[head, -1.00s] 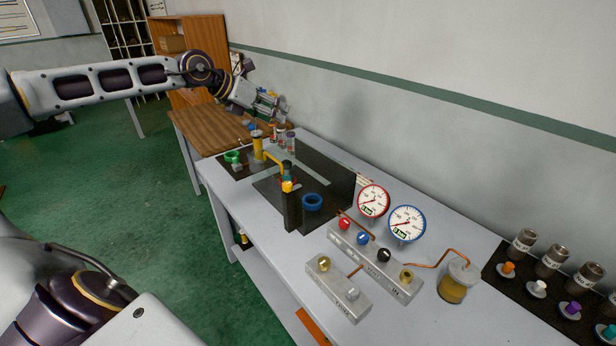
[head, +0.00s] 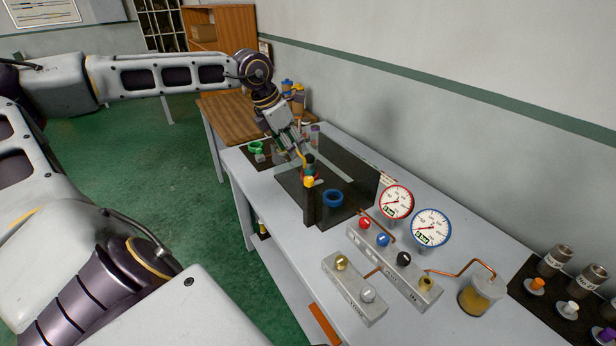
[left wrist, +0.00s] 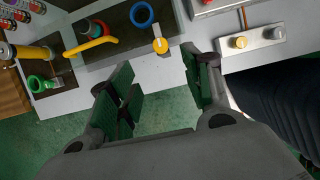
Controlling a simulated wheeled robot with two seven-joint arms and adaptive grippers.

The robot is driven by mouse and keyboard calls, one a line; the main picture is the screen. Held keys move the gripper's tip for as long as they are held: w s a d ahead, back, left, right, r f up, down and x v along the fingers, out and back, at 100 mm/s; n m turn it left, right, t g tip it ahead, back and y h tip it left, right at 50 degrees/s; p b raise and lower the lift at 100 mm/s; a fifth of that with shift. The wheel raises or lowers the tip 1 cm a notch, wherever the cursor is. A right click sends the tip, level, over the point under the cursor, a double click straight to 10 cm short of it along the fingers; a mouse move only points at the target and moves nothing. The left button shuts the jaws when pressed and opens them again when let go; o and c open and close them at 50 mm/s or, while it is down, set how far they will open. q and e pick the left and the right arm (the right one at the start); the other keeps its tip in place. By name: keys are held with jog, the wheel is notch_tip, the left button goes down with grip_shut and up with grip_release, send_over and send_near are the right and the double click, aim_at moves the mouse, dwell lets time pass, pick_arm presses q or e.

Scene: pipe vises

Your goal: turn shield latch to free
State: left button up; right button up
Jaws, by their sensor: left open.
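The shield latch appears to be the yellow knob (head: 309,181) on top of a dark post at the front of the black vise fixture (head: 327,217). In the left wrist view the yellow knob (left wrist: 160,46) has a pale pointer mark and lies just beyond the fingertips, between their lines. My left gripper (head: 303,157) is above and behind the knob in the head view. In the left wrist view its jaws (left wrist: 157,62) are open and empty, apart from the knob. My right gripper is not in view.
A blue ring (left wrist: 142,14) and a bent yellow handle (left wrist: 92,46) are close to the knob. A green ring clamp (head: 257,147) stands farther left. A valve block (head: 395,262) and two gauges (head: 396,203) stand to the right. Green floor lies before the bench.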

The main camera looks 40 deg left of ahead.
pick_arm(q)
jog(key=shift+f, duration=0.1)
send_near(309, 179)
jog(key=shift+p+x, duration=0.85)
jog(key=shift+x, duration=3.35)
jog(key=shift+w+f, duration=0.1)
jog(key=shift+f, duration=0.05)
jog(key=c, duration=1)
